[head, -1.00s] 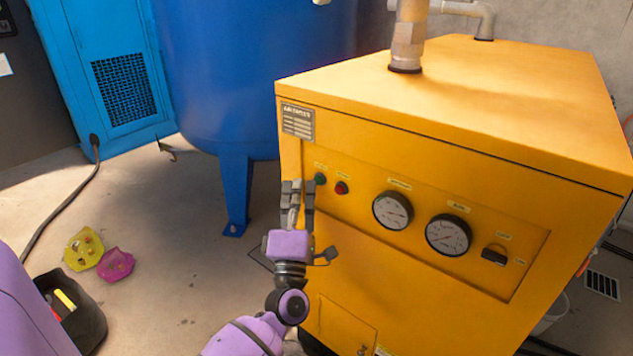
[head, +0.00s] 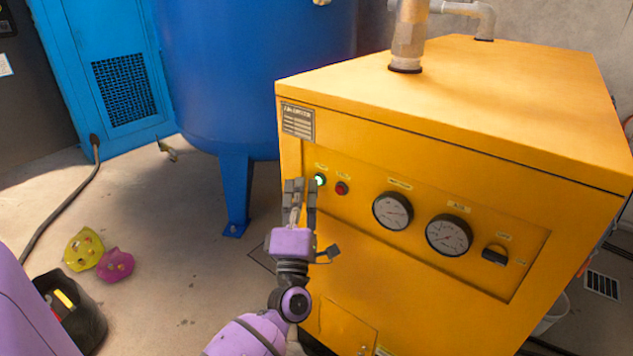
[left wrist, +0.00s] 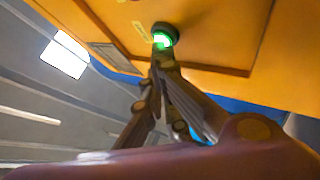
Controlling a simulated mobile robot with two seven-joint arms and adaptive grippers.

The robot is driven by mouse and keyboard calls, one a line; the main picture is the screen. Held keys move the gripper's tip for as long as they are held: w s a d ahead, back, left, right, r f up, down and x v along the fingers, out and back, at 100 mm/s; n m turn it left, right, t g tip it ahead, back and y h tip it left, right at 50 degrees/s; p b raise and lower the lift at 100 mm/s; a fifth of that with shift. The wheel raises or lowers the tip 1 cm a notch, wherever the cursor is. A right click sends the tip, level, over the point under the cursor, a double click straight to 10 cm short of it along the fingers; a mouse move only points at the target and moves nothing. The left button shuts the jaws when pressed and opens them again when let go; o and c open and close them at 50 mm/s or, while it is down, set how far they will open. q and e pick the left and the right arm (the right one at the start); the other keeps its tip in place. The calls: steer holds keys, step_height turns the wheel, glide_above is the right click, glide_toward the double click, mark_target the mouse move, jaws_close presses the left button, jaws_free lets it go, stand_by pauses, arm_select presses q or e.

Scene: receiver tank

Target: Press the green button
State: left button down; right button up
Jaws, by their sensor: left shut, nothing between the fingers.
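The green button (head: 320,180) is on the upper left of the yellow machine's front panel (head: 365,240), and it is lit. A red button (head: 341,188) sits just to its right. My left gripper (head: 299,184) is shut and empty, with its fingertips at the green button. In the left wrist view the shut fingertips (left wrist: 160,58) meet the lower part of the glowing green button (left wrist: 163,38) and appear to touch it. My right gripper is not in view.
Two gauges (head: 393,211) and a black switch (head: 495,255) are farther right on the panel. A blue tank (head: 255,75) stands behind. A black bin (head: 85,325) and yellow and pink pieces (head: 84,249) are on the floor at left.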

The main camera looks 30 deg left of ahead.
arm_select(q)
steer(key=shift+s, duration=0.15)
steer(key=shift+s+p, duration=0.3)
steer(key=shift+s, duration=0.4)
steer(key=s+p, duration=0.1)
steer(key=s, duration=0.4)
steer(key=shift+a, duration=0.2)
stand_by(0.6)
